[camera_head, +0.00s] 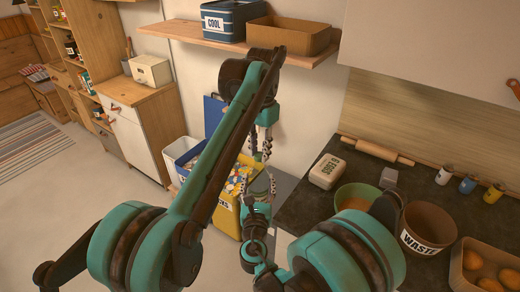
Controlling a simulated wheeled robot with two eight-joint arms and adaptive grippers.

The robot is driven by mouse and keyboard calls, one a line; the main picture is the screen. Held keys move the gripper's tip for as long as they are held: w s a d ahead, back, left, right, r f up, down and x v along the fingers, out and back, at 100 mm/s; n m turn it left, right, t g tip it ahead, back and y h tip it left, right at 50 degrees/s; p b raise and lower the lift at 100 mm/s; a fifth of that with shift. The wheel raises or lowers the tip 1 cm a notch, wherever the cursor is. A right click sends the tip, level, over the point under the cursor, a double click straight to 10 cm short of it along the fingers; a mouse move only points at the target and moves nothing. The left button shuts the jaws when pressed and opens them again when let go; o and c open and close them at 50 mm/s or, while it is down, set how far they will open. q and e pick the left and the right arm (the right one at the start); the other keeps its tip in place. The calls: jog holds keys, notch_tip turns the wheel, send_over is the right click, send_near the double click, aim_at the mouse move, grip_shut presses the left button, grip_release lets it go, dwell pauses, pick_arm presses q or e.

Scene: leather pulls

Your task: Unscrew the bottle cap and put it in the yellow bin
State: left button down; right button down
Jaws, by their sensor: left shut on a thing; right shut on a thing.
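The yellow bin (226,222) stands on the floor in the middle of the view, filled with many small coloured pieces. My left arm crosses in front of it. My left gripper (264,148) points down above the bin's right side, its fingers closed together. My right gripper (259,186) is just below it and points up, its fingers also closed. The two grippers' tips are close together, one above the other. The bottle and its cap between them are too small and too covered by the fingers to make out clearly; whether they are apart I cannot tell.
A white bin (178,150) is left of the yellow one. The dark counter (318,205) at right holds a green bowl (355,192), a waste pot (427,228), a cream box (327,171) and a rolling pin (377,150). A shelf (200,33) hangs above my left arm.

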pick_arm(q)
jog(key=n, duration=0.7)
jog(key=shift+s+d+n, duration=0.1)
jog(key=shift+n, duration=0.2)
jog(key=n, duration=0.7)
jog(key=shift+s, duration=0.15)
jog(key=n, duration=0.7)
jog(key=shift+s, duration=0.1)
jog(key=n, duration=0.6)
jog(key=shift+d+r+n, duration=0.1)
jog(key=shift+d+n, duration=0.1)
jog(key=shift+n, duration=0.2)
jog(key=c, duration=1.3)
grip_release()
jog(key=shift+o, duration=0.2)
jog(key=shift+a, duration=0.1)
